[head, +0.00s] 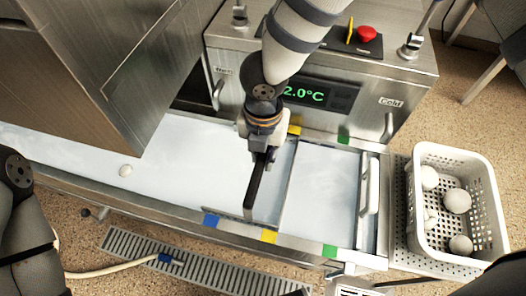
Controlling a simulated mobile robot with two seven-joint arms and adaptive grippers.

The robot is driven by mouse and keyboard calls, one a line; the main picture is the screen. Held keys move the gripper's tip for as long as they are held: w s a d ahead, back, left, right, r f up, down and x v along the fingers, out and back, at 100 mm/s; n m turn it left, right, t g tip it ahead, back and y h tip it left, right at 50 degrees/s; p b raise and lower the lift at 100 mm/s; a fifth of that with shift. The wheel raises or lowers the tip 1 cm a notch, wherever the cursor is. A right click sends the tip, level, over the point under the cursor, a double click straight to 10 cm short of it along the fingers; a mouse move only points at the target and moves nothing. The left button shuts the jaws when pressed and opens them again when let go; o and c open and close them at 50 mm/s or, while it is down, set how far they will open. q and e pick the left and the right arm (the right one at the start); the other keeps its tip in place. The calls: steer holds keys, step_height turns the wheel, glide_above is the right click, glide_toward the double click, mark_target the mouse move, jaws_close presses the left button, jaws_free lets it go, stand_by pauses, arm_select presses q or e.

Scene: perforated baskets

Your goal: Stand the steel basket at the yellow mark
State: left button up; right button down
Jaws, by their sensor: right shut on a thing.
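My right gripper (260,158) comes down from the top and is shut on the dark bar handle of the steel basket (288,175). Only thin steel edges of the basket show, low in the whitish trough (325,185); the rest is hard to make out. Its right edge runs close to the line between the yellow mark on the near rim (269,236) and the yellow mark on the far rim (294,130). The arm hides part of it. I cannot tell whether it touches the bottom. My left gripper is out of view; only its arm shows at the left.
A blue mark (211,220) and a green mark (330,251) flank the yellow one on the near rim. A white perforated basket (487,190) with several pale balls stands at the right. A steel housing (70,90) overhangs the trough's left. A control unit (370,120) stands behind.

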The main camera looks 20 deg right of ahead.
steer(key=shift+f, duration=0.55)
steer(key=c, duration=1.4)
jaws_free()
steer(key=shift+c, duration=0.2)
step_height(320, 180, up, 12)
steer(key=shift+r, duration=0.1)
